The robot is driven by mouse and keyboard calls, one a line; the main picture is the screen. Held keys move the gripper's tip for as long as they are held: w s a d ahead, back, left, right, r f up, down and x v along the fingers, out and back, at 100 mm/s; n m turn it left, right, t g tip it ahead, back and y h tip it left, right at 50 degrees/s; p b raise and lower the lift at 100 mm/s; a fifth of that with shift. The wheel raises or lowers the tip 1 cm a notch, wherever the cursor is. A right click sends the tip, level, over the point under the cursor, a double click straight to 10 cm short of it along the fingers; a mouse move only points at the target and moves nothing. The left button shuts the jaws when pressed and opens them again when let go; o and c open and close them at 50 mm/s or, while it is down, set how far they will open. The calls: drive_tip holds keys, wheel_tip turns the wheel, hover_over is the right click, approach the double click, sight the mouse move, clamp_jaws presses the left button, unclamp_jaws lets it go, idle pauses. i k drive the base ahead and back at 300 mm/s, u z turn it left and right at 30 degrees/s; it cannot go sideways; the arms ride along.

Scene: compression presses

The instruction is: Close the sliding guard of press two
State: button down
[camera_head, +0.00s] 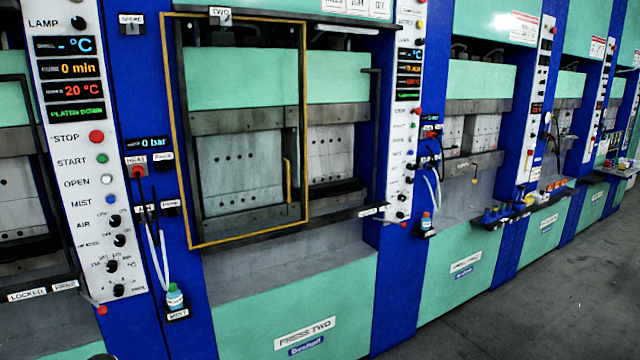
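Press two (305,333) stands in the left-middle of the view, with its name plate on the green lower front and a "TWO" tag (220,16) above its opening. Its sliding guard (304,120) looks like a yellow-edged frame with a short yellow upright handle (288,180) near its right side. The guard stands across the left part of the opening. The right part of the opening, with pale drilled platen blocks (332,150), lies outside the yellow frame. My gripper is not in view.
A control panel (85,160) with displays and knobs stands left of press two, another (403,120) right of it. A small bottle (174,297) with hoses sits low at the left. More presses line up to the right. Grey floor (540,300) is clear at lower right.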

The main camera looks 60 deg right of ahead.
sight(162, 15)
drive_tip(key=z, duration=0.2)
drive_tip(key=i, duration=1)
drive_tip(key=u, duration=0.05)
